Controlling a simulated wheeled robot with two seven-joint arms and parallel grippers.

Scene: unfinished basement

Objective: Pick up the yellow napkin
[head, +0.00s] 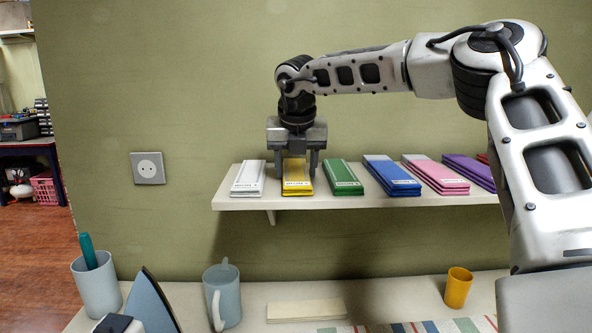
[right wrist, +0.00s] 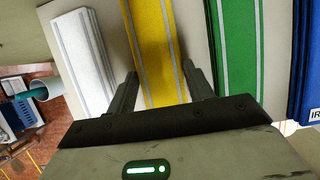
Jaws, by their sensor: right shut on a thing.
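The yellow napkin (head: 297,177) is a folded stack on the wall shelf, between a white napkin (head: 248,178) and a green napkin (head: 342,177). My right gripper (head: 298,172) comes down over it from above, one finger on each side. In the right wrist view the yellow napkin (right wrist: 158,50) runs between the two fingers (right wrist: 163,85), and the gripper is shut on it. I cannot tell whether the napkin touches the shelf. My left gripper is not in view.
Blue (head: 391,175), pink (head: 435,174) and purple (head: 468,170) napkins lie further right on the shelf (head: 330,201). Below, a counter holds a grey-blue pitcher (head: 224,297), a cup (head: 97,285) and an orange cup (head: 458,288). A wall socket (head: 148,168) is left of the shelf.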

